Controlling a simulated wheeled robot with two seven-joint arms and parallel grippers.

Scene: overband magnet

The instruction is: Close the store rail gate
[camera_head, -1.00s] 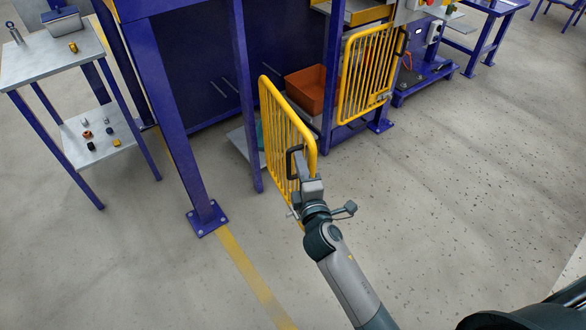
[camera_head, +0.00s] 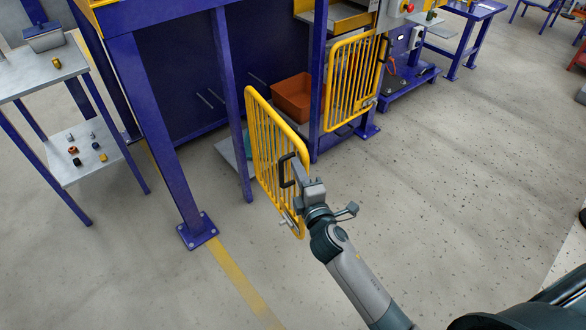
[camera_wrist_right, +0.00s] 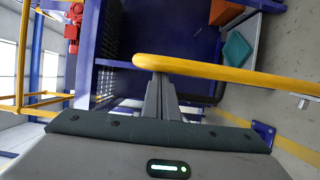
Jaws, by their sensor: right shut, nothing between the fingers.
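A yellow barred gate (camera_head: 268,150) stands swung out from the blue frame in the head view, with a black handle (camera_head: 284,170) near its free edge and a latch low on that edge. My right gripper (camera_head: 299,163) is shut and empty beside this free edge, close to the handle. In the right wrist view the shut fingers (camera_wrist_right: 160,90) reach the rounded end of the gate's yellow bar (camera_wrist_right: 235,75); I cannot tell whether they touch it. Part of the handle (camera_wrist_right: 200,99) shows to their right. My left gripper is not in view.
A second yellow gate (camera_head: 352,75) stands further back at the right. Blue posts, an orange bin (camera_head: 294,95) and a teal item lie behind the near gate. A grey side table (camera_head: 40,72) with small parts stands at left.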

